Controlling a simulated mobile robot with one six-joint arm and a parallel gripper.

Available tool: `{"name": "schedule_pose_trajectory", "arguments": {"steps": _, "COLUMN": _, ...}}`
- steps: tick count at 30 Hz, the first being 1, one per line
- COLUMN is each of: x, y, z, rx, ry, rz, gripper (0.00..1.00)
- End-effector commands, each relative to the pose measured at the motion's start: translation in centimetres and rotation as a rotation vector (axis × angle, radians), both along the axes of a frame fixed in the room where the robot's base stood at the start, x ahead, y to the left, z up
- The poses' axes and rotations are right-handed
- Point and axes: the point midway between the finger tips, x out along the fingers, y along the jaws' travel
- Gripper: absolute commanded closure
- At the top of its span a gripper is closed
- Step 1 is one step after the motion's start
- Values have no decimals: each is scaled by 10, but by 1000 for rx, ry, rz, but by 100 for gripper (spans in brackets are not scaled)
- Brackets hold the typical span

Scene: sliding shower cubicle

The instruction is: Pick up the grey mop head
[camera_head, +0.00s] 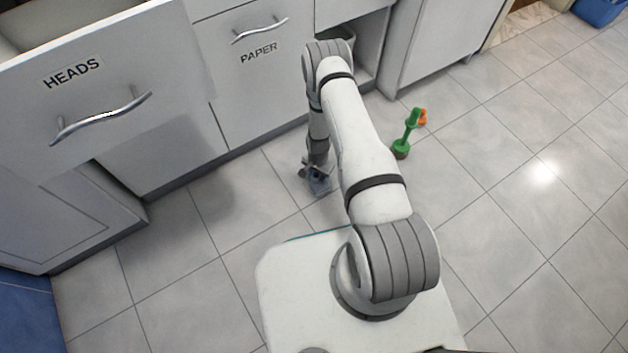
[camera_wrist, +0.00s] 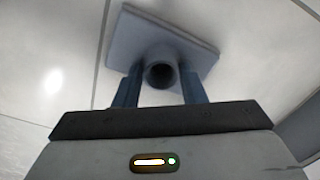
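The grey mop head is a flat rectangular plate with a short round socket, seen in the wrist view (camera_wrist: 205,54). My gripper (camera_wrist: 160,80) has its two blue fingers close against the left and right sides of the socket, shut on it. The plate lies beyond the fingertips, partly hidden by them. In the head view, my gripper (camera_head: 317,176) points down close to the floor, with the mop head (camera_head: 319,186) small and blue-grey at its end. I cannot tell whether the plate touches the floor.
An open drawer labelled HEADS (camera_head: 90,110) juts out at the upper left. A closed PAPER drawer (camera_head: 255,70) is beside it. A green object with an orange part (camera_head: 408,133) stands right of my arm.

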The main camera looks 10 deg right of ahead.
Motion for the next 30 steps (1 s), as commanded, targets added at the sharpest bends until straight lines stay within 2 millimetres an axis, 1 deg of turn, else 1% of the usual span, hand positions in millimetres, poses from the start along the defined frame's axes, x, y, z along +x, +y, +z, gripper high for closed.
{"name": "schedule_pose_trajectory", "arguments": {"steps": 1, "x": 0, "y": 0, "z": 0, "rx": 0, "ry": 0, "rz": 0, "gripper": 67}}
{"name": "schedule_pose_trajectory", "arguments": {"steps": 11, "x": 0, "y": 0, "z": 0, "rx": 0, "ry": 0, "rz": -1, "gripper": 94}}
{"name": "schedule_pose_trajectory", "arguments": {"steps": 17, "x": 0, "y": -1, "z": 1, "rx": 0, "ry": 0, "rz": -1, "gripper": 94}}
{"name": "schedule_pose_trajectory", "arguments": {"steps": 19, "x": 0, "y": -1, "z": 5, "rx": 0, "ry": 0, "rz": -1, "gripper": 94}}
{"name": "schedule_pose_trajectory", "arguments": {"steps": 23, "x": 1, "y": -1, "z": 25, "rx": 0, "ry": -1, "rz": -1, "gripper": 94}}
{"name": "schedule_pose_trajectory", "arguments": {"steps": 27, "x": 1, "y": -1, "z": 56, "rx": 0, "ry": -1, "rz": -1, "gripper": 94}}
{"name": "schedule_pose_trajectory", "arguments": {"steps": 30, "x": 1, "y": -1, "z": 75, "rx": 0, "ry": -1, "rz": -1, "gripper": 94}}
